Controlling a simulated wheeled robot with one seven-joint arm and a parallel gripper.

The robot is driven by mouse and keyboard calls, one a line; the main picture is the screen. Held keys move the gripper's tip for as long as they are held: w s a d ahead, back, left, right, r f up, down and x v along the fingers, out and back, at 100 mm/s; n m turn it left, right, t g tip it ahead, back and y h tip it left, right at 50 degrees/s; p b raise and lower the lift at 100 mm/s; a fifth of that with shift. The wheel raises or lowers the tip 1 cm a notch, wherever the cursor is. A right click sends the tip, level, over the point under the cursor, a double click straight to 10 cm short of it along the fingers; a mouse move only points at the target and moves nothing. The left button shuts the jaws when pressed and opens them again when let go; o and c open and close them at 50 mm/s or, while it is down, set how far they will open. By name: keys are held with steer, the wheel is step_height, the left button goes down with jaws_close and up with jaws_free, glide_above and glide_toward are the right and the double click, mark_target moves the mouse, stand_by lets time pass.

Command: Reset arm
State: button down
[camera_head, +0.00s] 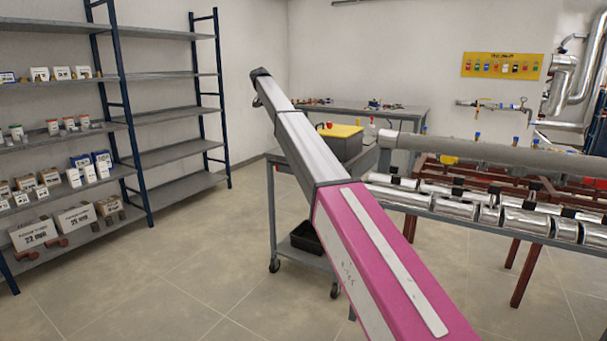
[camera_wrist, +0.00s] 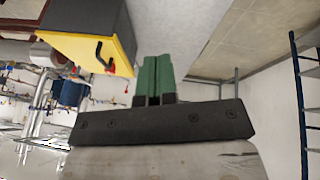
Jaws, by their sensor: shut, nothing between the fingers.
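My gripper (camera_wrist: 154,80) shows in the wrist view as two green fingers pressed together, with nothing between them. The wrist view is tilted, with the floor at the top right. A black toolbox with a yellow lid (camera_wrist: 88,42) is to the left of the fingers there, apart from them. In the head view my pink and grey arm reaches from the bottom right up to the left across the middle. My gripper cannot be made out there.
The yellow-lidded toolbox (camera_head: 342,143) stands on a grey cart (camera_head: 282,205) behind my arm. Shelving (camera_head: 178,152) with boxes lines the left. A pipe rack (camera_head: 480,205) fills the right. A workbench (camera_head: 375,110) stands behind. The floor (camera_head: 185,265) at front left is clear.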

steer(key=s+d+f+n+g+y, duration=0.1)
steer(key=s+d+f, duration=0.7)
steer(key=f, duration=0.4)
steer(key=s+d+f, duration=0.7)
steer(key=s+f, duration=0.3)
steer(key=f, duration=0.3)
steer(key=s+d+f+n+g+y, duration=0.1)
steer(key=s+d+f, duration=0.7)
steer(key=f, duration=0.4)
steer(key=s+d+f, duration=0.3)
steer(key=s+f, duration=0.2)
steer(key=s, duration=0.7)
steer(key=s+d+f+g+y, duration=0.1)
steer(key=s+d+f, duration=0.3)
steer(key=s, duration=0.9)
steer(key=s+d+f+n, duration=0.1)
steer(key=s+d+f, duration=0.3)
steer(key=s+f, duration=0.4)
steer(key=s, duration=0.4)
steer(key=shift+s+g+y, duration=0.3)
steer(key=shift+d, duration=0.1)
